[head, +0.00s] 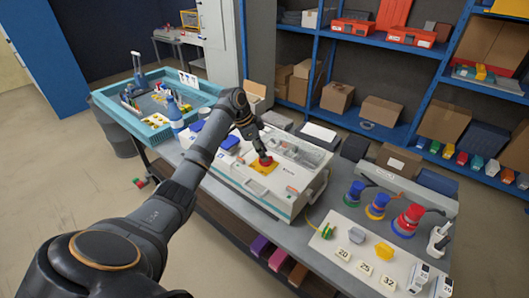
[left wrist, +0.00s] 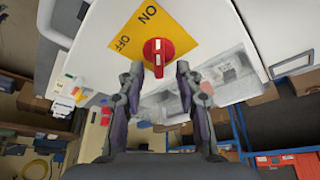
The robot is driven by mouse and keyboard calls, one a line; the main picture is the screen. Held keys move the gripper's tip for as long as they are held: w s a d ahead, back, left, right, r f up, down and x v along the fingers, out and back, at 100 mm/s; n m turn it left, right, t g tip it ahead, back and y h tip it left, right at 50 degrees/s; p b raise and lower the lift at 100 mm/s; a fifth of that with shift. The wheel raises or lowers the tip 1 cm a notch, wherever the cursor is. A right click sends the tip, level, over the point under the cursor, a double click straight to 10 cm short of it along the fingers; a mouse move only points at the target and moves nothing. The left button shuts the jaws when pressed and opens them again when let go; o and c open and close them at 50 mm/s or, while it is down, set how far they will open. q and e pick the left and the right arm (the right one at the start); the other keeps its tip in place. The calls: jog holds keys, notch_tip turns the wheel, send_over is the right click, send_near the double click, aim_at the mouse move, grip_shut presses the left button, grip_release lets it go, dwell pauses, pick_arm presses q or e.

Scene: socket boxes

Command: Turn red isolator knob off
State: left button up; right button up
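The red isolator knob (head: 266,161) sits on a yellow plate (head: 261,169) on top of the white socket box (head: 297,199). In the left wrist view the round knob (left wrist: 158,51) has a raised grip with white marks. The grip runs up and down in the picture, roughly towards ON; OFF is printed to the upper left. My left gripper (left wrist: 159,69) is open, with its two fingertips apart on either side of the knob's near edge. I cannot tell whether they touch it. In the head view my left gripper (head: 261,152) is just above the knob. My right gripper is out of view.
Blue, yellow and red (head: 408,220) industrial plugs stand right of the box, behind a white panel (head: 339,262). Blue shelves with cartons (head: 338,97) stand behind.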

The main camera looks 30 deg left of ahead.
pick_arm(q)
jog(key=shift+w+d+f, duration=0.1)
jog(key=shift+d+f, duration=0.1)
jog(key=shift+f, duration=0.45)
jog(key=shift+d+f, duration=0.1)
jog(key=shift+f, duration=0.05)
jog(key=shift+c, duration=0.8)
grip_shut()
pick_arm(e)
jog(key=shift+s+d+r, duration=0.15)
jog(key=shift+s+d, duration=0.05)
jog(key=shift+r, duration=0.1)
